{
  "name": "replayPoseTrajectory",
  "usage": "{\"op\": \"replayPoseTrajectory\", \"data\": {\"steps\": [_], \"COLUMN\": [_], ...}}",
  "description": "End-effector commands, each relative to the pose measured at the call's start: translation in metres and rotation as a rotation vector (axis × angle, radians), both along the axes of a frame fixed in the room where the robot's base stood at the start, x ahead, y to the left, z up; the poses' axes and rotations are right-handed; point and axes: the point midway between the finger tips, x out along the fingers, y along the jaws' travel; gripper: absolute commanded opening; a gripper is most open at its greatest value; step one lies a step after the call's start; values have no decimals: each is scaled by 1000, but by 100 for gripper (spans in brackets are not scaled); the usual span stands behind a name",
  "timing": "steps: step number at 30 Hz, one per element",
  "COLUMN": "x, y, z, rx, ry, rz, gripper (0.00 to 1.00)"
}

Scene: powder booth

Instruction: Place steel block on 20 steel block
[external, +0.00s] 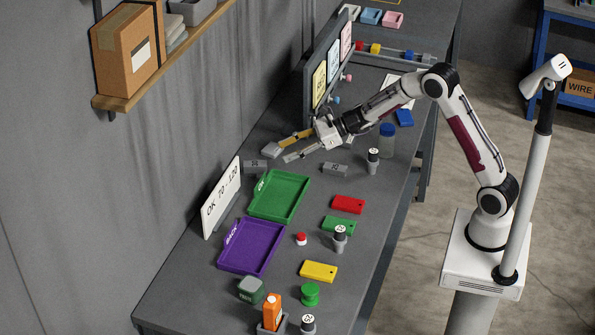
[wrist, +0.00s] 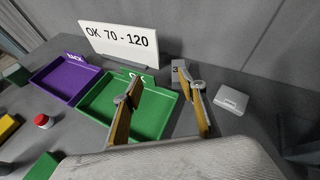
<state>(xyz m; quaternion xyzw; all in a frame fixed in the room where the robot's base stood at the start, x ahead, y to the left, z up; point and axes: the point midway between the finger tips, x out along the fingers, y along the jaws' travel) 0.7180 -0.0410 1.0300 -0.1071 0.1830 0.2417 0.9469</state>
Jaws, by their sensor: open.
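One grey steel block (external: 255,166) lies on the bench by the back wall, just beyond the green tray. The two blocks are apart. My gripper (external: 284,151) is open and empty, above the bench near the first block. Its spread fingers (wrist: 166,88) partly cover the green tray in the wrist view.
A green tray (external: 307,181) and a purple tray (external: 222,268) stand before the "OK 70 - 120" sign (external: 221,198). A pale box (wrist: 231,99) is close to one finger. Cylindrical weights (external: 373,162), coloured plates (external: 348,204) and a jar (external: 387,142) stand around.

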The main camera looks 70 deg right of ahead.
Motion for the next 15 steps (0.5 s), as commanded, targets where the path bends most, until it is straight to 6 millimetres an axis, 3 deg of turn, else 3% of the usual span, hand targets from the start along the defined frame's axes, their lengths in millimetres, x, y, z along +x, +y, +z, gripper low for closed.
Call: {"op": "replayPoseTrajectory", "data": {"steps": [6,15], "x": [-39,-107], "y": [43,92], "z": [40,77], "rx": [-172,-430], "ry": [-62,-149], "rz": [191,461], "gripper": [41,41]}}
